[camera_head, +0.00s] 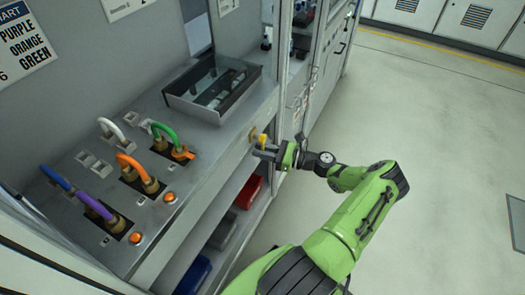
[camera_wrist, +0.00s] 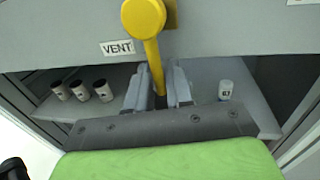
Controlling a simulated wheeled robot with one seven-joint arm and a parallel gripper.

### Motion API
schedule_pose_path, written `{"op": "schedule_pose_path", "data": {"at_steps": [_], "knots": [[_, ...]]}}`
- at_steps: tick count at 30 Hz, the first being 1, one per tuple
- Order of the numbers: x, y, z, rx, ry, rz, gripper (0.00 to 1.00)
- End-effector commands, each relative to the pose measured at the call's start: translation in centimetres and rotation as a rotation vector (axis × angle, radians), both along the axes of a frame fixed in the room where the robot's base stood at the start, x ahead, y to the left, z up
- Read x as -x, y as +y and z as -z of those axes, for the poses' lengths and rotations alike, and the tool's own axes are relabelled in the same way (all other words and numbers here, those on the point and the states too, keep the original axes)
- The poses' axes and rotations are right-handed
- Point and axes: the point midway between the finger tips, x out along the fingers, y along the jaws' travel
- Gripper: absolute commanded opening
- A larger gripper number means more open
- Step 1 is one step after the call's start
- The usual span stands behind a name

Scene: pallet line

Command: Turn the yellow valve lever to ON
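The yellow valve lever (camera_wrist: 154,55) shows in the wrist view. Its round hub (camera_wrist: 143,17) is on the grey panel front and its bar points down, close to a VENT label (camera_wrist: 117,48). In the head view the yellow lever (camera_head: 262,138) shows small at the bench's front edge. My gripper (camera_wrist: 159,88) has one finger on each side of the bar's lower part, with almost no gap, and appears shut on it. The bar's tip is partly hidden between the fingers. In the head view my gripper (camera_head: 268,151) is at the lever.
A cut-off white label (camera_wrist: 301,2) is at the upper right of the panel. Small labelled cylinders (camera_wrist: 103,90) stand on a shelf below. On the bench are a grey tray (camera_head: 205,112) and coloured hoses (camera_head: 163,130). Bins (camera_head: 248,192) sit underneath. Floor to the right is clear.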

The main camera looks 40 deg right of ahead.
Motion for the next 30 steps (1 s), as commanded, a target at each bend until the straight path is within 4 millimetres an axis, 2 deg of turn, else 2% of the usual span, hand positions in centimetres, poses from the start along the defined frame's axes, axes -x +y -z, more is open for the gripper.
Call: {"op": "schedule_pose_path", "data": {"at_steps": [1, 3, 4, 19, 30], "knots": [[0.0, 0.0, 0.0, 0.0, 0.0, 0.0, 0.12], [0.0, 0.0, 0.0, 0.0, 0.0, 0.0, 0.01], [0.0, 0.0, 0.0, 0.001, 0.001, 0.0, 0.0], [0.0, -0.2, 0.2, 0.028, -0.004, -0.001, 0.0], [-0.4, -1.5, 0.2, 0.25, -0.079, -0.002, 0.0]]}}
